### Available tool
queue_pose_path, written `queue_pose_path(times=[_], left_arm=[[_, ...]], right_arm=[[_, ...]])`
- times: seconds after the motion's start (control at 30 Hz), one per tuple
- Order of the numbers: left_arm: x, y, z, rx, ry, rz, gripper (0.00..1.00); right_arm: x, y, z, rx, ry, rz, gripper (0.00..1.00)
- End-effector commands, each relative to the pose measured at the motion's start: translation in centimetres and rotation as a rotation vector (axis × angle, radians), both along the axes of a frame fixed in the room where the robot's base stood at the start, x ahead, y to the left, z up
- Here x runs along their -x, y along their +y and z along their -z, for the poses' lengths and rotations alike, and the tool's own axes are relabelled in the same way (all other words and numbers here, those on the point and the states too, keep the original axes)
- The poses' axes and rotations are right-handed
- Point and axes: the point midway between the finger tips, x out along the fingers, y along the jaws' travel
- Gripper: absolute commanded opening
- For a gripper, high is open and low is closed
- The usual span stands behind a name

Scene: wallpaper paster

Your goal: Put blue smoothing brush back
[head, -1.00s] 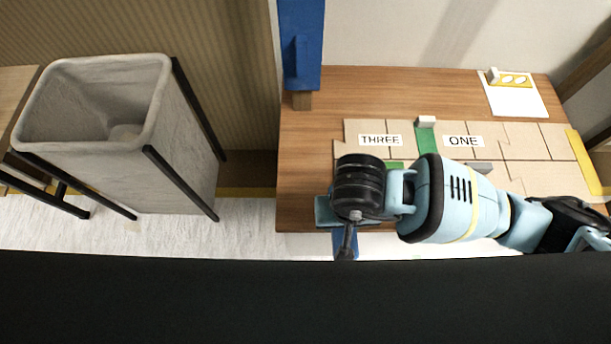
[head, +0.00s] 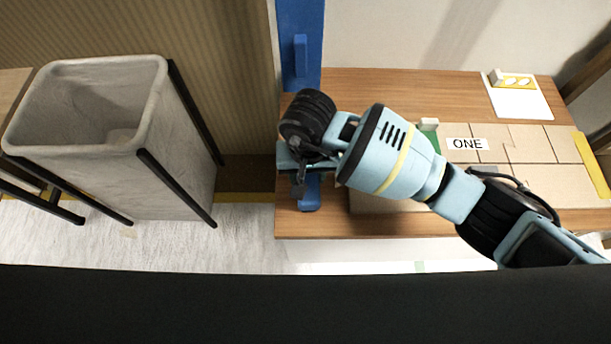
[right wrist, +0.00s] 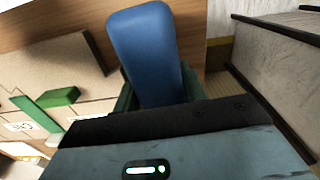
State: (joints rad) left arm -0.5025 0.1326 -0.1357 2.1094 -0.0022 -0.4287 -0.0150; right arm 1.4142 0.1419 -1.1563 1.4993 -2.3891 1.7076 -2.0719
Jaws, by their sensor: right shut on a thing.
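The blue smoothing brush (head: 309,196) is in my right gripper (head: 304,172), over the left end of the wooden table (head: 400,92). Part of the brush is hidden by the gripper and wrist. In the right wrist view the brush (right wrist: 144,50) shows as a blue rounded block between the dark fingers of the gripper (right wrist: 155,92), which is shut on it. I cannot tell whether the brush touches the tabletop. My left gripper is not in view.
Cardboard-coloured panels with a "ONE" label (head: 466,144) and a green strip cover the table's middle and right. A blue upright panel (head: 300,50) stands behind the table's left end. A grey bin (head: 175,170) is at the left. A white card (head: 520,98) lies at the back right.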

Motion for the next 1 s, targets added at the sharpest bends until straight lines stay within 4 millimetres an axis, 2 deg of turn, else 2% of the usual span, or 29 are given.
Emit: queue_pose_path(times=[0.03,0.1,0.23,0.67,0.7,0.87,1.0], left_arm=[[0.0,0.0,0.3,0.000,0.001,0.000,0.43],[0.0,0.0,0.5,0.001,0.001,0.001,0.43],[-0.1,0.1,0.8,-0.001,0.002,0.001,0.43],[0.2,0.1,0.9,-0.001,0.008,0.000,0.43],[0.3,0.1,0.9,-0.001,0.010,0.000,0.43],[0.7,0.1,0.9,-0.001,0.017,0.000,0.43],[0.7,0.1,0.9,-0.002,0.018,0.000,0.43]], right_arm=[[-0.6,0.5,0.1,-0.002,0.001,0.000,0.18],[-0.5,0.4,1.5,-0.002,0.006,0.001,0.18],[-0.5,0.4,2.9,-0.002,0.003,-0.001,0.18],[-0.5,0.4,3.4,-0.002,0.000,-0.002,0.18],[-0.5,0.4,3.5,-0.001,0.001,-0.002,0.44],[-0.5,0.4,3.4,-0.001,0.001,-0.001,0.64],[-0.5,0.4,3.4,-0.001,0.001,-0.001,0.64]])
